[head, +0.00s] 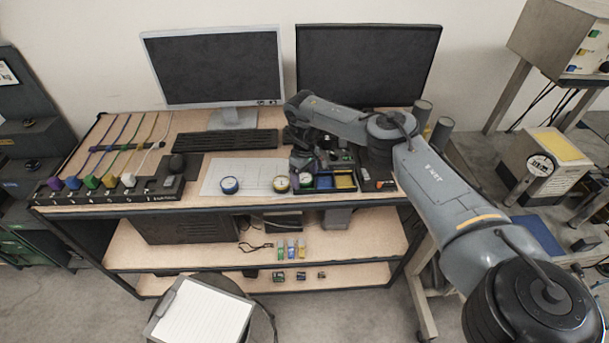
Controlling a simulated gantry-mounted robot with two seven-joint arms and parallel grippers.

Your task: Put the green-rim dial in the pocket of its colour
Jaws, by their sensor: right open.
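The dark pocket tray (332,191) sits near the table's front edge. It shows a blue pocket (325,182) and a yellow pocket (344,181). A small round dial (305,180) with a pale face lies at the tray's left end, where green shows around it; I cannot clearly tell its rim colour. My right gripper (304,164) points down just above and behind this dial. It is open, and its fingers are small and dark here. A blue-rim dial (229,185) and a yellow-rim dial (281,184) lie left of the tray. My left gripper is out of view.
Two monitors (212,68) and a keyboard (226,141) stand behind. A white sheet (240,172) lies under the left dials. A strip with coloured plugs and cables (110,190) fills the table's left. A dark box with a red button (376,180) stands right of the tray.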

